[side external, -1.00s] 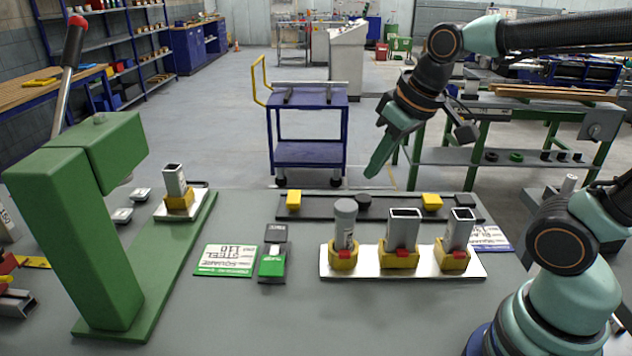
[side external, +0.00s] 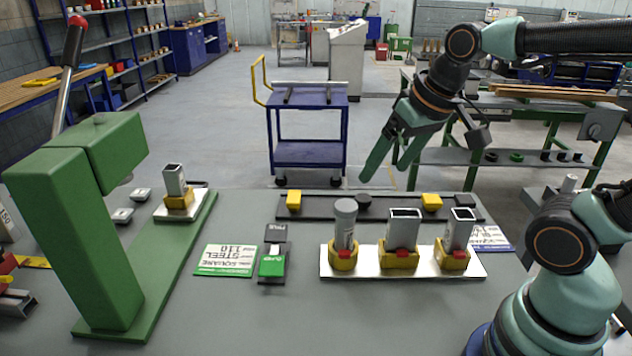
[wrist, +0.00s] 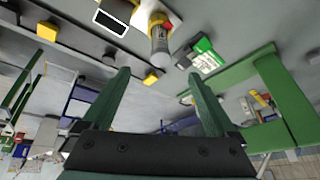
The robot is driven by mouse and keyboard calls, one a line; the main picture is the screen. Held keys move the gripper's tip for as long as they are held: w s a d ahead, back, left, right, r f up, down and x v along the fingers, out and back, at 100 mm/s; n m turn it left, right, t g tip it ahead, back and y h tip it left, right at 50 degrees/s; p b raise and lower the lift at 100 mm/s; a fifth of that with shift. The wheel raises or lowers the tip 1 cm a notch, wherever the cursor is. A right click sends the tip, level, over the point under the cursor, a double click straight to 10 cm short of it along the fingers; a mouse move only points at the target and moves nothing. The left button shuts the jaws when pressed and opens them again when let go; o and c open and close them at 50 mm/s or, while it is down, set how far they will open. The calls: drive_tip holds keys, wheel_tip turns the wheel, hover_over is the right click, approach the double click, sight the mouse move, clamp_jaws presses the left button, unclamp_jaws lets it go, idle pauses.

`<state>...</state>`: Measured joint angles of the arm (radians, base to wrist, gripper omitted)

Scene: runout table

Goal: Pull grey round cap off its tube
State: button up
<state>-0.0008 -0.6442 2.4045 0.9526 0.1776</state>
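The grey round cap (side external: 346,206) sits on top of an upright round tube (side external: 344,237), held in a yellow clamp on a silver plate. In the wrist view the capped tube (wrist: 159,42) shows at the top, beyond the fingertips. My gripper (side external: 382,177) is open and empty, above and to the right of the cap, apart from it. Its two green fingers show wide apart in the wrist view (wrist: 160,80).
Two open square tubes (side external: 403,229) (side external: 459,229) stand in yellow clamps right of the round tube. A dark rail (side external: 325,212) with yellow and dark caps lies behind. A green press (side external: 75,220) stands at left. The table front is clear.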

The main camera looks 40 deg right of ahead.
drive_tip(key=w+m+g, duration=0.3)
drive_tip(key=w+m, duration=0.1)
drive_tip(key=m, duration=0.3)
drive_tip(key=m+g, duration=0.2)
drive_tip(key=m, duration=0.5)
approach(345, 205)
wheel_tip(345, 205, down, 10)
drive_tip(key=shift+f, duration=0.1)
clamp_jaws()
drive_tip(key=shift+r, duration=2.6)
idle(2.3)
